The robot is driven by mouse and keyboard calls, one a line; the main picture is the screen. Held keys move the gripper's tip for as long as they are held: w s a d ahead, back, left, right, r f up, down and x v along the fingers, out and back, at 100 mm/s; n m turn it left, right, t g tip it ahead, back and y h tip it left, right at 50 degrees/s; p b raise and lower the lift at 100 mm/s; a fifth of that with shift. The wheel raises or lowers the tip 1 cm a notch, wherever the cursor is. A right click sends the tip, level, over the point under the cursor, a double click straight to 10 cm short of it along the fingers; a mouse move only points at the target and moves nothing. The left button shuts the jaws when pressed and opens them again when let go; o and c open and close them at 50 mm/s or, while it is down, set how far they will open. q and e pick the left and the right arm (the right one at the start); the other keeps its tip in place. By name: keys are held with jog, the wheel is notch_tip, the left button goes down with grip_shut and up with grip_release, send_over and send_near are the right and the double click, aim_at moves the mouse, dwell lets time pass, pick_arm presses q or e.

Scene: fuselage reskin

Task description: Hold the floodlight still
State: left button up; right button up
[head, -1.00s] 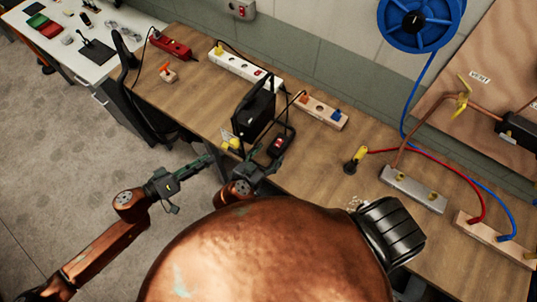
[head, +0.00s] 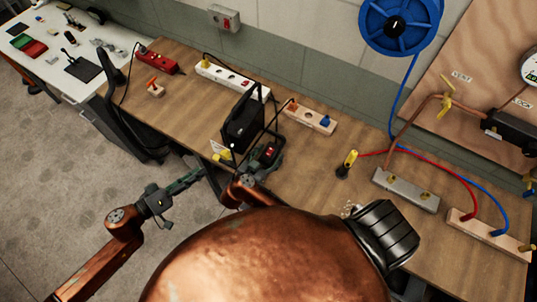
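The floodlight (head: 242,123) is a black box-shaped lamp on a thin black tubular stand, upright near the front edge of the wooden bench. My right gripper (head: 268,157) is at the lower right part of its stand, beside a small red switch. The fingers are dark and partly hidden among the stand's tubes, so I cannot tell whether they grip it. My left gripper (head: 190,182) is off the front of the bench, over the floor, apart from the floodlight. Nothing shows in it, and its finger gap is unclear.
Behind the floodlight lie a white power strip (head: 232,77) and a wooden block with sockets (head: 308,117). A yellow-and-black plug (head: 347,164) stands to the right, near red and blue hoses.

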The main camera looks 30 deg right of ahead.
grip_shut()
dwell(0.6)
